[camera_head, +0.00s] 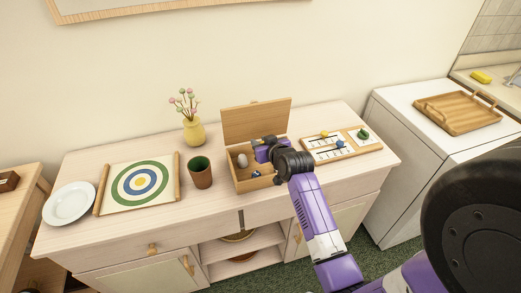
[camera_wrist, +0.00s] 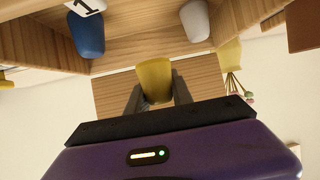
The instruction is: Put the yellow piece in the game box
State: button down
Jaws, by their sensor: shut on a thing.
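The game box (camera_head: 238,185) is an open wooden box with its lid (camera_head: 257,118) raised at the back, on the cabinet top. My gripper (camera_wrist: 156,92) is shut on a yellow piece (camera_wrist: 155,72), seen between the fingers in the wrist view. In the head view my purple gripper is over the box's interior, and it hides part of the inside. A pale grey piece (camera_head: 243,160) and a blue piece (camera_head: 256,174) are in the box. They also show in the wrist view, the grey one (camera_wrist: 195,20) and the blue one (camera_wrist: 87,34). I cannot tell whether the yellow piece touches the box floor.
A game board (camera_head: 340,154) with yellow (camera_head: 324,133), blue (camera_head: 340,143) and green (camera_head: 363,133) pieces lies right of the box. A brown cup (camera_head: 200,172) and a yellow vase (camera_head: 193,132) stand left of it. A target mat (camera_head: 115,204) and white plate (camera_head: 69,203) lie farther left.

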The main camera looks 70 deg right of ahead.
notch_tip(320, 180, down, 4)
jog(key=shift+r, duration=0.15)
jog(key=shift+f+b, duration=0.35)
jog(key=shift+f, duration=0.15)
jog(key=shift+f, duration=0.15)
jog(key=c, duration=1.1)
grip_release()
